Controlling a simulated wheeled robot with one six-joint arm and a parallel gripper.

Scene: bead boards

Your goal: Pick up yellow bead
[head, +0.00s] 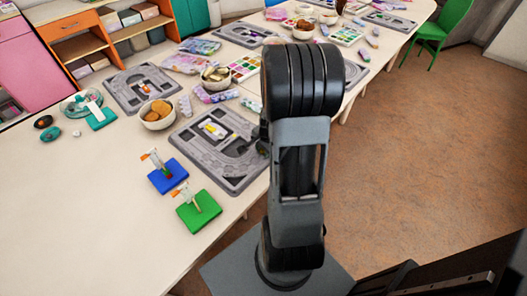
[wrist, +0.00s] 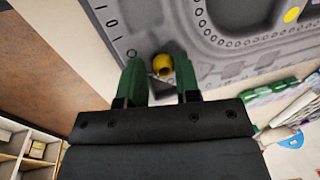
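A yellow bead (wrist: 162,66) shows in the wrist view on or just over the grey bead board (wrist: 215,55), near its edge. My gripper (wrist: 158,68) has two green fingers, spread apart with the bead between their tips. A gap shows at the left of the bead; at the right the gap is narrower, and I cannot tell whether that finger touches it. In the head view the grey board (head: 235,183) lies near the table's front edge. My arm covers part of its right side, and I cannot make out the bead there.
A blue block (head: 160,182) and a green block (head: 207,218), each with a small upright piece, stand left of the board. A bowl (head: 158,122) of orange items and another board (head: 122,95) lie behind. The table's left front is clear.

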